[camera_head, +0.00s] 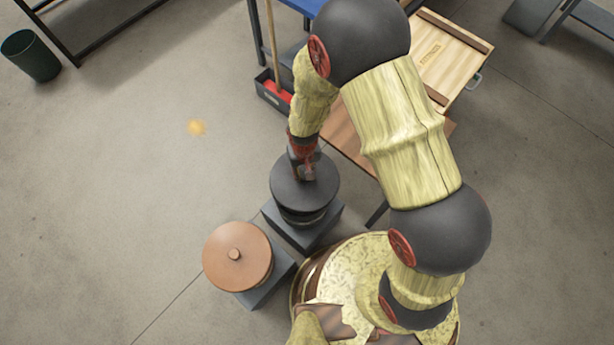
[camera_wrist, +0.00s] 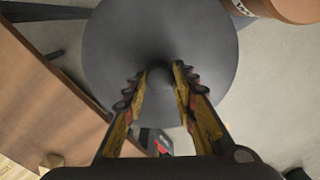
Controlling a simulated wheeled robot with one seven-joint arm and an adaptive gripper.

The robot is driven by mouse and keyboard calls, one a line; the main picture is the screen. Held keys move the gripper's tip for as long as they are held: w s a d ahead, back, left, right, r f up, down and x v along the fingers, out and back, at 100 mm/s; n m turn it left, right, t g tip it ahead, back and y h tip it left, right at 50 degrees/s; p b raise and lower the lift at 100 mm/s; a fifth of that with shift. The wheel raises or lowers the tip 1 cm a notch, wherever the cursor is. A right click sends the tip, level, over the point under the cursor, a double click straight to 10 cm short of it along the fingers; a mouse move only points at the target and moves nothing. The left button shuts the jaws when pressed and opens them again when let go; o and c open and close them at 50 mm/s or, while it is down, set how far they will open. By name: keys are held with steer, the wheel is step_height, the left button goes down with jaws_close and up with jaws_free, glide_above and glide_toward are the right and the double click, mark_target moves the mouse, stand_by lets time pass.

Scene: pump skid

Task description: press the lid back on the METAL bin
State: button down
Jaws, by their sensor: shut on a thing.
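A round dark grey lid (camera_head: 318,194) with a small knob is over a dark round bin (camera_head: 303,217) on a grey block. Whether the lid rests on the rim or hangs just above it, I cannot tell. My gripper (camera_head: 304,172) points down at the lid's middle and is shut on its knob. In the wrist view the dark lid (camera_wrist: 205,40) fills the upper middle, with the knob between my fingertips, and it hides the bin beneath. No readable METAL label shows on the dark bin.
A bin with a copper-brown lid (camera_head: 226,262) stands close by at the lower left on another grey block. A wooden crate (camera_head: 440,55) and brown board lie at upper right. A tray with a red item (camera_head: 272,90) is behind.

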mark_target(302, 180)
steer(key=shift+a, duration=0.65)
steer(key=shift+w+d+f, duration=0.1)
steer(key=shift+d+f, duration=0.1)
steer(key=shift+f, duration=0.05)
steer(key=shift+f+b, duration=2.3)
steer(key=shift+f, duration=0.65)
steer(key=shift+f, duration=0.15)
steer(key=c, duration=1.5)
jaws_free()
steer(key=o, duration=0.5)
